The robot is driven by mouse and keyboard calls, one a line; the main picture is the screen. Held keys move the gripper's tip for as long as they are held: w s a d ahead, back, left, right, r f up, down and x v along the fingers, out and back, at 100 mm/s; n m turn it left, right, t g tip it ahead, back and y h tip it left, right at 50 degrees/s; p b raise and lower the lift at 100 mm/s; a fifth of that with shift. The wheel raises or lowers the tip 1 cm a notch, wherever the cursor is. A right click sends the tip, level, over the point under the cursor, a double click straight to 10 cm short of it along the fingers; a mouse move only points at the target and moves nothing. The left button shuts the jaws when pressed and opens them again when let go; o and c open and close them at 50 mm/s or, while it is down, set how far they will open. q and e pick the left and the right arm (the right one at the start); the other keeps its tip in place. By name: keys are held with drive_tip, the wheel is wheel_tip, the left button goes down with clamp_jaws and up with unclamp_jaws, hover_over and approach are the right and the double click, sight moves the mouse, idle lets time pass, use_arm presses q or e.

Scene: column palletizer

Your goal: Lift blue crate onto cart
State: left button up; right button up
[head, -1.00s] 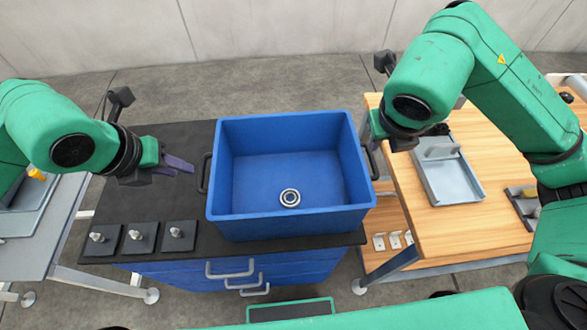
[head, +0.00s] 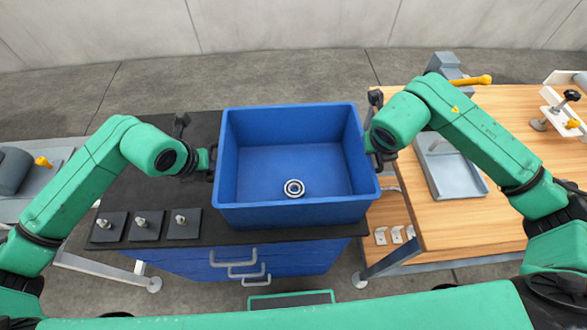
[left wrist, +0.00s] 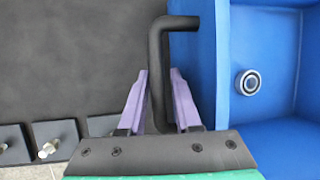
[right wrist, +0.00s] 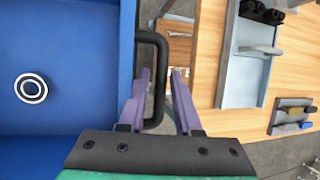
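The blue crate (head: 290,217) stands level on the black top (head: 130,180) of a blue drawer cabinet. A bearing ring (head: 294,188) lies inside it. I cannot tell which furniture is the cart. My left gripper (head: 208,162) is at the crate's left side; in the left wrist view its open purple fingers (left wrist: 160,80) straddle the black left handle (left wrist: 156,85). My right gripper (head: 376,155) is at the right side; in the right wrist view its open fingers (right wrist: 160,78) sit on either side of the right handle (right wrist: 155,40). Neither grips firmly.
Several small dark plates with metal pegs (head: 143,224) lie left of the crate. A wooden bench (head: 455,225) with a grey tray (head: 455,178) and clamps stands close on the right. A grey table (head: 105,268) is at the left. Open floor lies behind the cabinet.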

use_arm(q)
drive_tip(key=shift+w+d+f, duration=0.1)
drive_tip(key=shift+w+f, duration=0.1)
drive_tip(key=shift+f, duration=0.1)
use_arm(e)
drive_tip(key=shift+w+d+f, duration=0.15)
drive_tip(key=shift+f, duration=0.2)
use_arm(q)
drive_tip(key=shift+s, duration=0.1)
use_arm(e)
drive_tip(key=shift+r, duration=0.1)
use_arm(q)
clamp_jaws()
use_arm(e)
clamp_jaws()
use_arm(q)
drive_tip(key=shift+r, duration=0.15)
use_arm(e)
drive_tip(key=shift+r, duration=0.1)
